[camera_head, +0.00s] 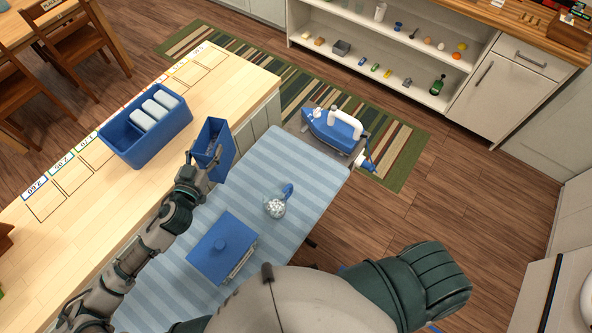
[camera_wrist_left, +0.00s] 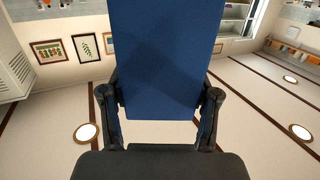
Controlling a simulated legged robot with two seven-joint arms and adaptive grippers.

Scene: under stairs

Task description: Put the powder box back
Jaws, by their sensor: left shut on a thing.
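My left gripper (camera_head: 203,163) is shut on a tall blue box (camera_head: 221,157), which looks like the powder box. The box is open at the top and nearly upright, at the edge between the wooden counter and the striped ironing board. I cannot tell whether it touches either surface. In the left wrist view, the blue box (camera_wrist_left: 166,55) fills the middle, between the two dark fingers of my left gripper (camera_wrist_left: 160,112). What is in the box is not clear.
The ironing board (camera_head: 290,160) bears a blue iron (camera_head: 335,125), a clear container of white pieces (camera_head: 275,207) and a blue-lidded box (camera_head: 221,247). White shelves stand at the back.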

